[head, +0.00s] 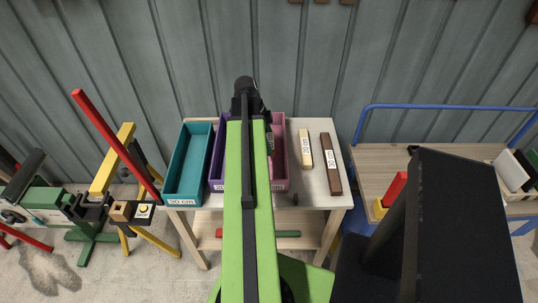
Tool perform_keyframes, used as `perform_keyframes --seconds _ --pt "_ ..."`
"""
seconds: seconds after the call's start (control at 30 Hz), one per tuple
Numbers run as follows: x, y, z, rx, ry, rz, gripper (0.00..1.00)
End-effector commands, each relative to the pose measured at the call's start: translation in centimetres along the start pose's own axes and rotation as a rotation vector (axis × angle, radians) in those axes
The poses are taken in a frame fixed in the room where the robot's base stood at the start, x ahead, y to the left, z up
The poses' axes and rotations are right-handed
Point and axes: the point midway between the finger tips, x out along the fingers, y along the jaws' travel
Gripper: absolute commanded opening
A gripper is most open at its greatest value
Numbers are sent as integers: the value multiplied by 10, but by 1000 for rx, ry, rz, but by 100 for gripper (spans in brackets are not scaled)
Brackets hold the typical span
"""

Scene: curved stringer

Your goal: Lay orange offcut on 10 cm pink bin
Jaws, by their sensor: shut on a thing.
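The pink bin (281,150) stands on a pale wooden table, right of the purple bin (217,160). My green arm crosses in front and covers much of both bins; no 10 cm label is readable. The black end of my arm with my gripper (246,98) is over the back of the bins, near the table's far edge. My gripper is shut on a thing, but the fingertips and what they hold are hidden. I see no orange offcut in this view.
A teal bin (189,165) labelled 30 cm stands at the table's left. A cream block (305,150) and a brown block (330,165) lie at its right. A green machine (50,198) with red and yellow bars stands left. A blue-railed cart (440,107) stands right.

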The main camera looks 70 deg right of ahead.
Motion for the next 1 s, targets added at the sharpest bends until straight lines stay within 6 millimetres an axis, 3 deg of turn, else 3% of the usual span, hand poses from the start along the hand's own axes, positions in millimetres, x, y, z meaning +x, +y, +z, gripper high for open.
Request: perform_keyframes --seconds 0.03,0.17,0.4,0.77,0.8,0.87,1.0 --pt "8 0 2 0 0 0 49" --pt "7 0 2 0 0 0 49" --pt "43 0 13 1 0 0 49" --pt "43 0 12 1 0 0 49" --pt "43 0 12 1 0 0 92" --pt "42 0 12 1 0 0 99" --pt "42 0 12 2 0 1 100"
